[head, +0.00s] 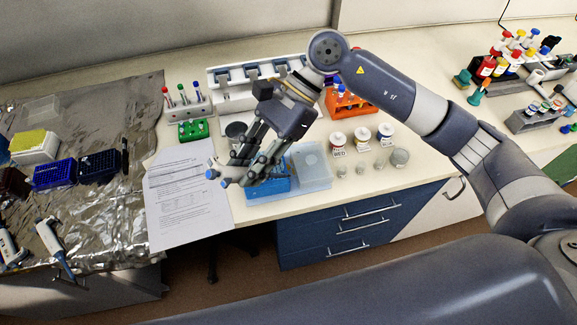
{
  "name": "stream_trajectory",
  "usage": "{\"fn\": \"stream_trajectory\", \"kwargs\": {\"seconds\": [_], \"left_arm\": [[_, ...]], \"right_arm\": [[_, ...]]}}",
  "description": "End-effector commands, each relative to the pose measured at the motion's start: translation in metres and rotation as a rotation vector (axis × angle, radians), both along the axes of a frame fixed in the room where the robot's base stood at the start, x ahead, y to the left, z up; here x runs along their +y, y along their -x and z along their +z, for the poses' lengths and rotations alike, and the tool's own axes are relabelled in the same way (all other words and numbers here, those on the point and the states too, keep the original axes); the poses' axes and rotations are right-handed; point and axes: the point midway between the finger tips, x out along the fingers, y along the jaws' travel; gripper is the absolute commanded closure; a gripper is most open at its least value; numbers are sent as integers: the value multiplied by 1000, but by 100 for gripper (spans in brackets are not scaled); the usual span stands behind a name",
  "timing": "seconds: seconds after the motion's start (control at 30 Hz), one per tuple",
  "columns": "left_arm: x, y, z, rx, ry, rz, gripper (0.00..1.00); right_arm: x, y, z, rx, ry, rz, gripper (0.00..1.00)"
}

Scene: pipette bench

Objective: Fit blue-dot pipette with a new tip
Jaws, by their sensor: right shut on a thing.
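My right gripper (238,174) is shut on what appears to be the blue-dot pipette (211,174). Only a pale part and a blue end show at the fingertips; the fingers hide the rest, and I cannot tell whether a tip is on it. The gripper is above the bench's front edge, in front of and partly over a blue tip box (268,186). A clear lid or tray (309,167) lies at the box's right. Two other pipettes (50,238) (7,245) lie on the foil at the left. My left gripper is not in view.
A printed sheet (185,205) lies left of the gripper. Dark blue racks (55,174) and a yellow-topped box (33,146) stand on the foil. A tube rack (187,104), a pipette stand (232,75), an orange rack (349,103) and jars (386,133) stand behind.

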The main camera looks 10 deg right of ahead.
Motion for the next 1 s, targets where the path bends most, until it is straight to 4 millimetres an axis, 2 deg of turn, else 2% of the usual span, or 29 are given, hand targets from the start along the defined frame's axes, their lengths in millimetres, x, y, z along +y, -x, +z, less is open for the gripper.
{"fn": "stream_trajectory", "kwargs": {"seconds": [0.23, 0.5, 0.73, 1.0], "left_arm": [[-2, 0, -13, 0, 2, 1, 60], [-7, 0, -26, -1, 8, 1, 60], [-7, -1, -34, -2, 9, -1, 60], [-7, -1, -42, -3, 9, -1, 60]], "right_arm": [[19, -17, 9, 76, -273, -380, 100], [21, -47, 22, 50, -556, -710, 100], [5, -74, 31, -11, -726, -883, 100], [-3, -83, 28, -37, -776, -930, 100]]}}
